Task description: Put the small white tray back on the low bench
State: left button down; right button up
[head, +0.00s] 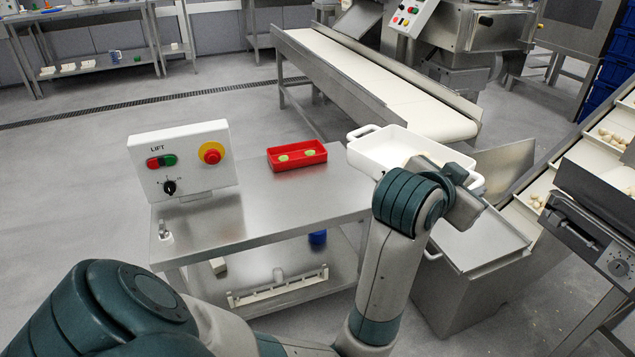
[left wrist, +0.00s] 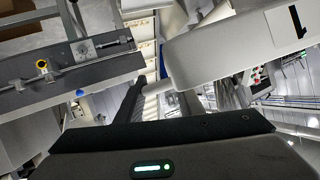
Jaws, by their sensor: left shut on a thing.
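A small white tray (head: 390,147) with loop handles is in the head view, just past the right edge of the steel bench (head: 215,222). It looks raised and roughly level, and it appears empty where I can see in. My left gripper (head: 466,184) is shut on the tray at its near right end; my wrist hides the fingertips and part of the near wall. In the left wrist view, a large pale surface (left wrist: 235,45), probably the tray, fills the upper right between the dark fingers. My right gripper is not in view.
A red tray (head: 297,155) with two green pieces sits on the bench's far side. A white LIFT control box (head: 182,160) stands at its far left. The bench top's middle is clear.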

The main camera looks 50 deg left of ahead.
aim_at(429, 156)
pick_arm(q)
jog(key=shift+r, duration=0.1)
